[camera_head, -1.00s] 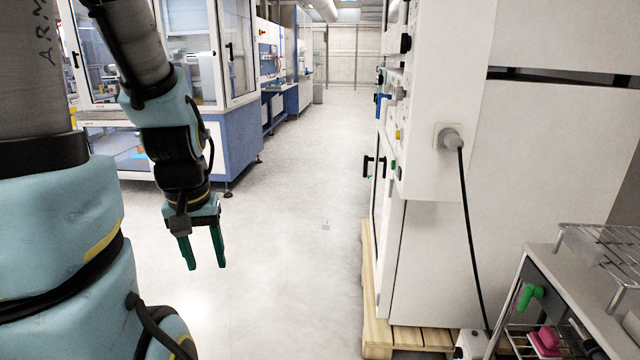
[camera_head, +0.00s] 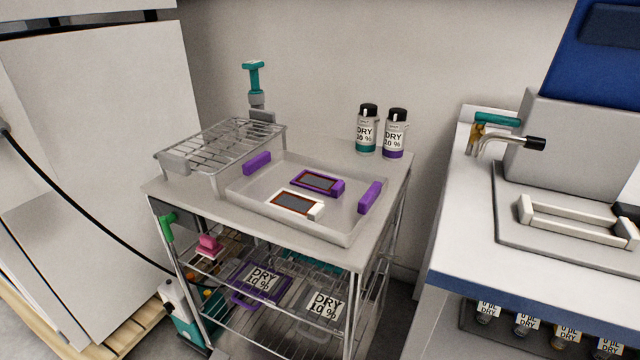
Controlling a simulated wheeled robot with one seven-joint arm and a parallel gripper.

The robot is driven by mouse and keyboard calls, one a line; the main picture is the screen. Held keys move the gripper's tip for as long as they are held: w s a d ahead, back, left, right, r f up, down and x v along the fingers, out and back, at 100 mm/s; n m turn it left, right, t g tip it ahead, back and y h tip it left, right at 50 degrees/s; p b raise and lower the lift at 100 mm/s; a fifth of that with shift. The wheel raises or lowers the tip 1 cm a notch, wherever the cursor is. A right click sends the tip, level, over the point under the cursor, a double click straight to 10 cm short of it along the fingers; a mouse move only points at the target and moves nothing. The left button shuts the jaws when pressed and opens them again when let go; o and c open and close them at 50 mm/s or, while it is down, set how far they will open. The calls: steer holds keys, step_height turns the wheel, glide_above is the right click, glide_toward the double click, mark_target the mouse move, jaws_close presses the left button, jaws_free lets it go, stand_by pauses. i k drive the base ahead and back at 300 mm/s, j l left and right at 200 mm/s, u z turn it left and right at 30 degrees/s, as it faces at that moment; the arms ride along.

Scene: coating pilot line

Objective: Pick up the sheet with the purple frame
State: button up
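The sheet with the purple frame (camera_head: 318,182) lies flat in a shallow grey tray (camera_head: 240,187) on top of a metal trolley. It has a dark panel, a thin reddish border and a purple block at its right end. A similar sheet with a white frame (camera_head: 297,204) lies in front of it, a little to the left, in the same tray. The tray has purple handles (camera_head: 370,197) at its two ends. My gripper is not in the current view.
A wire rack (camera_head: 222,148) stands left of the tray. Two labelled bottles (camera_head: 395,134) stand behind it, with teal and purple bands. The trolley's lower shelf (camera_head: 325,303) holds more items. A bench (camera_head: 458,225) stands right, beyond a narrow gap; a white cabinet (camera_head: 100,130) is left.

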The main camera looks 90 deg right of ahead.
mark_target(329, 186)
steer(key=k+l+z, duration=0.6)
steer(key=k+l, duration=0.2)
